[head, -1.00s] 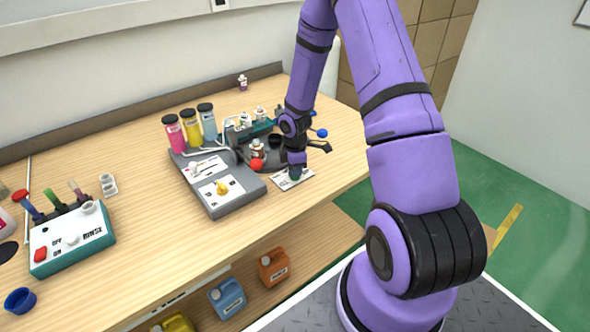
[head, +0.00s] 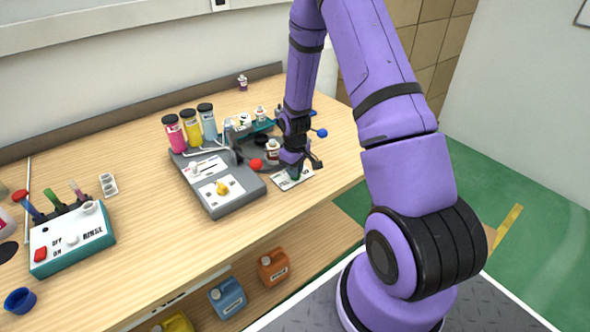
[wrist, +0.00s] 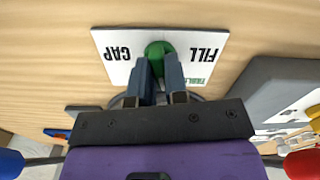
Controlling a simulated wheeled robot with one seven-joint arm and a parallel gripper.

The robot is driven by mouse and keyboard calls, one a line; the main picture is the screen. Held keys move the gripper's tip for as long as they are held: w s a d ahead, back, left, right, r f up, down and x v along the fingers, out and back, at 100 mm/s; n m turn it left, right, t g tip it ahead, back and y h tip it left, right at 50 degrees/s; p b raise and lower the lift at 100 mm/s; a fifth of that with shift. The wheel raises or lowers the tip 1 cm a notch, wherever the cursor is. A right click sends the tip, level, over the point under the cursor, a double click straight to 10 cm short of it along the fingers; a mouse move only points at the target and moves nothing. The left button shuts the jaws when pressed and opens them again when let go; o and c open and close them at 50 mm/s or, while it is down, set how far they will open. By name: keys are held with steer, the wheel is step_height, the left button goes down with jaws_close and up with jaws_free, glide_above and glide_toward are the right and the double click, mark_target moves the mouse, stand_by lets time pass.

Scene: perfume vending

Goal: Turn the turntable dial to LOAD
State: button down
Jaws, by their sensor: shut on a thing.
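The turntable dial (wrist: 160,47) is a round green knob on a white label plate (wrist: 112,69). The plate (head: 279,183) lies on the table in front of the turntable in the head view. In the wrist view the plate reads upside down, with CAP on the left and FILL on the right. The word LOAD is not visible. My gripper (wrist: 158,60) points down with its two dark fingers closed on the dial. The gripper (head: 294,175) mostly hides the dial in the head view. Which way the dial points cannot be told.
A white-capped bottle (head: 273,153) stands at the turntable, close to my wrist. The grey filling machine (head: 233,202), with a yellow knob, is just left of the plate. A teal rinse box (head: 95,245) is at the far left.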

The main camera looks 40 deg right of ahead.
steer(key=shift+m, duration=1.1)
steer(key=c, duration=1.1)
jaws_free()
steer(key=shift+c, duration=0.2)
step_height(320, 180, up, 11)
